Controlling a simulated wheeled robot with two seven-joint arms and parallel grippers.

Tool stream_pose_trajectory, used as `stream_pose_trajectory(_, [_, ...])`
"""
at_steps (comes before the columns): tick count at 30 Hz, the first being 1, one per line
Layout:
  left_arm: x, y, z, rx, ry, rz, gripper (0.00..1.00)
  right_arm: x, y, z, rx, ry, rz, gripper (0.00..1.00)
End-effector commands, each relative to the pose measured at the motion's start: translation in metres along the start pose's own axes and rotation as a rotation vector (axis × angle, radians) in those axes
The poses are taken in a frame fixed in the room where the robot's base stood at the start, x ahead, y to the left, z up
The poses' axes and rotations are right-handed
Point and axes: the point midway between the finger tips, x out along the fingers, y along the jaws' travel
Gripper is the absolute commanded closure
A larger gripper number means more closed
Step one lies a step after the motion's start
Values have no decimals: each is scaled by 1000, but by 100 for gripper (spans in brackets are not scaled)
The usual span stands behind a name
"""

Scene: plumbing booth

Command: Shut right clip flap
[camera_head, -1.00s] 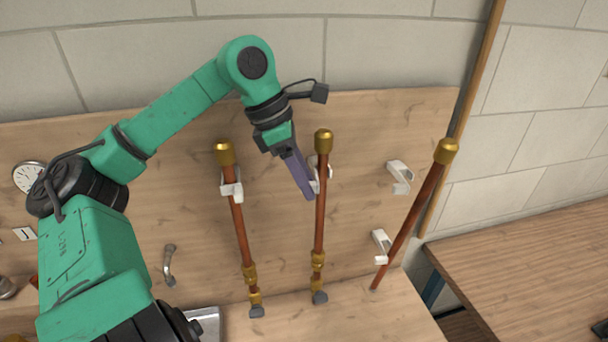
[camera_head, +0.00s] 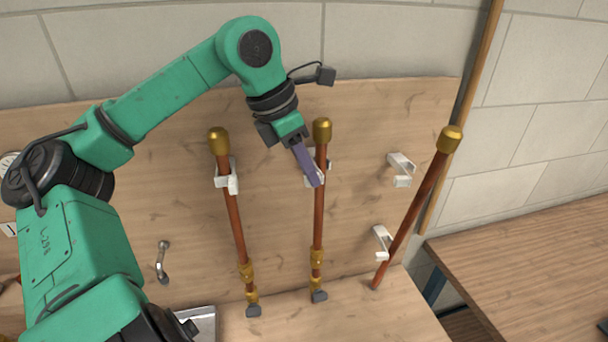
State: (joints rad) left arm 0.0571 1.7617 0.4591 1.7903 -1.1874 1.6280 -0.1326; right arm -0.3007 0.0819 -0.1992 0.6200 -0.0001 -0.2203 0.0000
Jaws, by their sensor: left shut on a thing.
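A white clip (camera_head: 322,177) sits around the middle copper pipe (camera_head: 319,215) on the wooden board. My left gripper (camera_head: 314,181), with long purple fingers, comes down from the upper left onto this clip. Its fingers are shut at the clip's front, on what looks like its flap. The fingers cover much of the clip, so how far the flap is closed cannot be told. Another white clip (camera_head: 227,180) sits on the left copper pipe (camera_head: 234,220). My right gripper is not in view.
Two empty-looking white clips, an upper one (camera_head: 401,170) and a lower one (camera_head: 382,241), are on the board at right. A copper pipe (camera_head: 420,200) leans beside them. A metal handle (camera_head: 162,262) is at lower left. A wooden table (camera_head: 530,260) stands at right.

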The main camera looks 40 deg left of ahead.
Motion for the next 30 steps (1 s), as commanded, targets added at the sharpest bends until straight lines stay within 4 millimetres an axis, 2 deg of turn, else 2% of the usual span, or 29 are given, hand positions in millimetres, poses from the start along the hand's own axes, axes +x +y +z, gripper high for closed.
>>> stream_pose_trajectory(3, [5, -3, 1, -96, 5, 45, 100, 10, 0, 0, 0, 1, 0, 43])
stream_pose_trajectory(30, [16, -8, 32, -888, 5, 373, 100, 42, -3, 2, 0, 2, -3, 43])
